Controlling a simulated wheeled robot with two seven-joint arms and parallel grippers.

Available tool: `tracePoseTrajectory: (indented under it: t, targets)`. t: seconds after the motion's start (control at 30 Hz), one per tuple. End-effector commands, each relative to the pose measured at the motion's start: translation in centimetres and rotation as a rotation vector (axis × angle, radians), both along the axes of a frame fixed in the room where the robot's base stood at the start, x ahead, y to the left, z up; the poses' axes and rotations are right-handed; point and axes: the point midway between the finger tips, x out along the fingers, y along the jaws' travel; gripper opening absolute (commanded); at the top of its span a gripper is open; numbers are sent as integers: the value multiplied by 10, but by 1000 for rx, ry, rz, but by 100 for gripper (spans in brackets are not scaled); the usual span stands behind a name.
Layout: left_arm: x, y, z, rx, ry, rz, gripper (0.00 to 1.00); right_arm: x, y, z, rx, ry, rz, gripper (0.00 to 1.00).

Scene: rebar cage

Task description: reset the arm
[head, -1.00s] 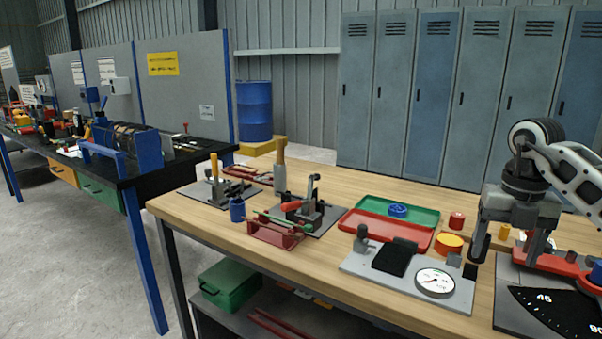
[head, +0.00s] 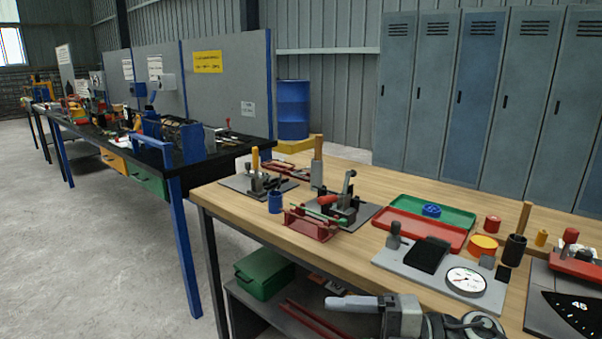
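My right gripper (head: 352,303) shows low at the bottom of the head view, in front of the wooden bench. Its arm appears to come in from the right, with a dark round joint beside the grey gripper body. One pale finger points left; I cannot make out a second finger, so its opening is unclear. Nothing is seen held. My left gripper is not in view.
The wooden bench (head: 350,238) holds a gauge plate (head: 430,285), red tray (head: 425,232), green tray (head: 405,203), clamp fixtures, and a dark cup (head: 514,250) with a wooden handle. A green box (head: 265,273) lies on the lower shelf. Floor at left is clear.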

Motion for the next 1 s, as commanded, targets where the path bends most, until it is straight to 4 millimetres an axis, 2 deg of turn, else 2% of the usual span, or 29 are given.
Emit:
tracePoseTrajectory:
  t: [0.03, 0.07, 0.17, 0.27, 0.37, 0.4, 0.5, 0.6, 0.73, 0.93, 0.97, 1.0]
  targets:
    - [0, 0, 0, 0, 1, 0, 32, -7, 9, 2, 162, 75, -91, 72]
    - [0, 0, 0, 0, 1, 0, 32, -7, 10, 4, 251, 123, -160, 72]
    - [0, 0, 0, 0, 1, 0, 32, -5, -3, -7, 493, 328, -421, 72]
    - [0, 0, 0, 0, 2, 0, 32, -12, -31, -47, 648, 596, -710, 72]
    - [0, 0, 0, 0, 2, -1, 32, -39, -57, -105, 710, 899, -983, 72]
    - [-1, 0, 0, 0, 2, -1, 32, -54, -64, -126, 713, 1007, -1067, 72]
    - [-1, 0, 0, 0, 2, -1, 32, -91, -73, -167, 694, 1234, -1215, 72]
    - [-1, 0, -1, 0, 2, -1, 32, -121, -75, -191, 665, 1388, -1296, 72]
    - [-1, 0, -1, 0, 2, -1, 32, -141, -75, -204, 639, 1484, -1339, 72]
    - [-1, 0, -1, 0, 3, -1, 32, -144, -74, -206, 634, 1498, -1344, 72]
    - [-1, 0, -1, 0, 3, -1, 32, -144, -74, -206, 634, 1497, -1344, 67]
    - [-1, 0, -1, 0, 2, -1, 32, -144, -74, -206, 634, 1497, -1344, 56]
